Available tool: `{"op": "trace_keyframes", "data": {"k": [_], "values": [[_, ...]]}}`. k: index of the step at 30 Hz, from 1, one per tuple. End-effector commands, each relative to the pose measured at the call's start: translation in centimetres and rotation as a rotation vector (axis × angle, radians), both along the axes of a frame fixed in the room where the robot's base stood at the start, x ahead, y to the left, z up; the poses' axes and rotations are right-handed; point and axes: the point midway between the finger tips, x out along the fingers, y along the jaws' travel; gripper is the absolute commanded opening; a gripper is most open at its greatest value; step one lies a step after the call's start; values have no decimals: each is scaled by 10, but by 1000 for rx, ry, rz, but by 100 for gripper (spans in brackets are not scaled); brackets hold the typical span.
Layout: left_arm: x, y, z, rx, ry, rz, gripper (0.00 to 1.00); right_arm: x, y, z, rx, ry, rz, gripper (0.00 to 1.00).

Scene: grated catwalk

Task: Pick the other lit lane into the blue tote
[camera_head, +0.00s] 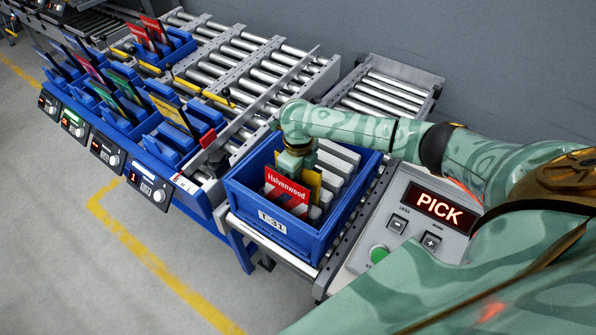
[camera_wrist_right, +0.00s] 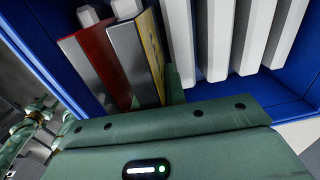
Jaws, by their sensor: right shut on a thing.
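The blue tote (camera_head: 262,240) with a "31" label stands on the rollers at centre. Inside, a red book (camera_head: 284,186) titled "Halvenweed" stands tilted in front of a yellow book (camera_head: 311,182). My right gripper (camera_head: 297,163) reaches down into the tote and is shut on the yellow book, still within the tote walls. In the right wrist view the yellow book (camera_wrist_right: 152,55) is against a green finger, beside the red book (camera_wrist_right: 103,62). The fingertips are mostly hidden. My left gripper is out of view.
Blue lane bins (camera_head: 165,150) with several upright books stand at left. A console (camera_head: 410,220) reading "PICK", with a green button, stands right of the tote. Empty rollers (camera_head: 385,95) lie behind the tote. The floor at front left is clear.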

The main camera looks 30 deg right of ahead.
Motion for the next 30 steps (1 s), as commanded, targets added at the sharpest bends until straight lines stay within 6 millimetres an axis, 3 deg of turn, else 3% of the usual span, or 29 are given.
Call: {"op": "trace_keyframes", "data": {"k": [14, 27, 28, 30], "values": [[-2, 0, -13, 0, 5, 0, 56, 0, 0, -20, -1, 0, 1, 0], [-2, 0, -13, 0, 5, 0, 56, 0, 0, -20, -1, 0, 0, 0], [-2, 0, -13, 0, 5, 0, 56, 0, 0, -20, -1, 0, 0, 18], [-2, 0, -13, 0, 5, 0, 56, 0, 0, -20, 0, 0, 0, 38]]}}
